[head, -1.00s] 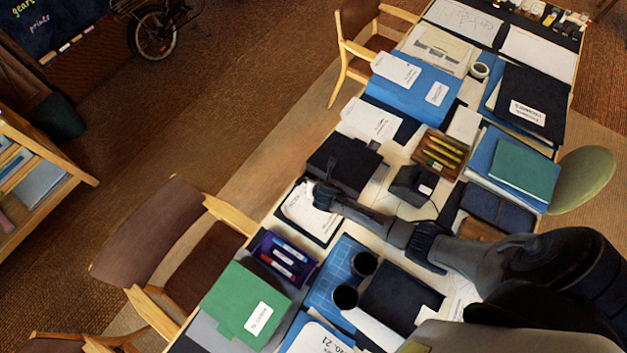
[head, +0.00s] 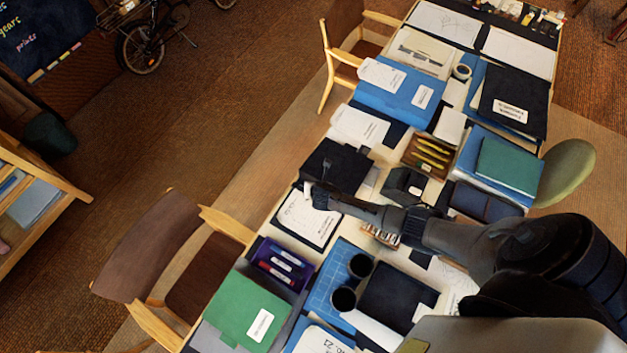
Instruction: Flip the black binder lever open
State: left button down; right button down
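The black binder (head: 345,168) lies on the long table, just beyond a clipboard with white paper (head: 305,220). A thin, upright grey piece on its left part may be the lever (head: 326,166); it is too small to tell its position. My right arm comes in from the right, and its gripper (head: 318,194) is at the binder's near left edge, over the top of the clipboard. Its fingers are small and dark, so I cannot tell whether they are open or touch the binder. My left gripper is not in view.
A black desk device (head: 404,187) stands right of the binder. A purple tray of markers (head: 280,264), a green folder (head: 245,305) and two dark cups (head: 343,299) are nearer. A wooden pencil tray (head: 428,155) and blue folders (head: 395,95) lie farther along. Chairs stand around the table.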

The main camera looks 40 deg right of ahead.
jog(key=shift+d, duration=0.1)
jog(key=shift+r, duration=0.15)
dwell(0.6)
jog(key=shift+r+p, duration=0.15)
jog(key=shift+p, duration=0.25)
jog(key=shift+r+p, duration=0.5)
jog(key=shift+p, duration=0.1)
